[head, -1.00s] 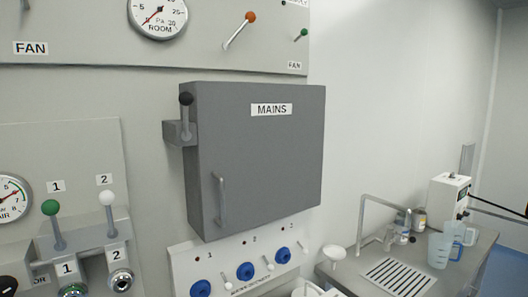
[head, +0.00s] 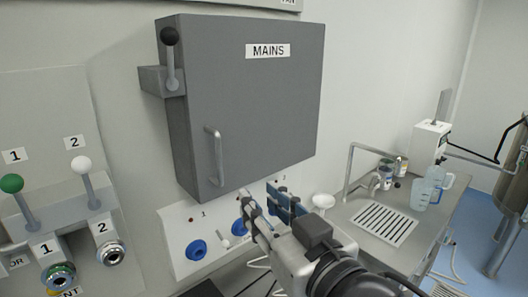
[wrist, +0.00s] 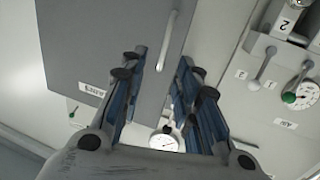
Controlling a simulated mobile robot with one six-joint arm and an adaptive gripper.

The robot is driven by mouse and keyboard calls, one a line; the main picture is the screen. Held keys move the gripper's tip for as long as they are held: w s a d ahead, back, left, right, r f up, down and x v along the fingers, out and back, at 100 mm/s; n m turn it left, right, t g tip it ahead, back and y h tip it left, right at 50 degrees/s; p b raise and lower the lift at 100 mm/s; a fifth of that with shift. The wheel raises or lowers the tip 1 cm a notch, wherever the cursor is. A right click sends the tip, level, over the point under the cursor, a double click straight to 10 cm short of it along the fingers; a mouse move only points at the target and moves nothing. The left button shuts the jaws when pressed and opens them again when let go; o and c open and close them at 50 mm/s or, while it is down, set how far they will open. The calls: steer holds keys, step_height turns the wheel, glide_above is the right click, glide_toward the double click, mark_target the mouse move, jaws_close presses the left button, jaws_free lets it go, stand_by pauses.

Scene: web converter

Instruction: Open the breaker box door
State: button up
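The grey breaker box (head: 250,105) labelled MAINS hangs on the wall in the head view, its door shut. A vertical bar handle (head: 215,156) sits low on the left of the door. A black-knobbed lever (head: 170,60) stands upright on the box's left side. My gripper (head: 261,208) is below and to the right of the handle, apart from it. In the wrist view my gripper (wrist: 158,100) has its blue-padded fingers spread with nothing between them. There the handle (wrist: 168,38) shows beyond the fingertips, in line with the gap between them.
Below the box is a white panel with blue knobs (head: 196,249), partly hidden by my arm. At left is a panel with a green-knobbed lever (head: 12,184) and a white-knobbed lever (head: 82,166). A metal counter (head: 425,215) with jugs stands at right.

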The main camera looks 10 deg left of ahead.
mark_target(220, 161)
steer(key=shift+y, duration=0.4)
steer(key=x, duration=0.5)
steer(key=p+x, duration=0.1)
steer(key=x, duration=0.5)
steer(key=p+x, duration=0.1)
steer(key=x, duration=0.5)
steer(key=shift+s+a+r, duration=0.1)
steer(key=shift+a+r, duration=0.3)
steer(key=shift+a, duration=0.15)
jaws_close()
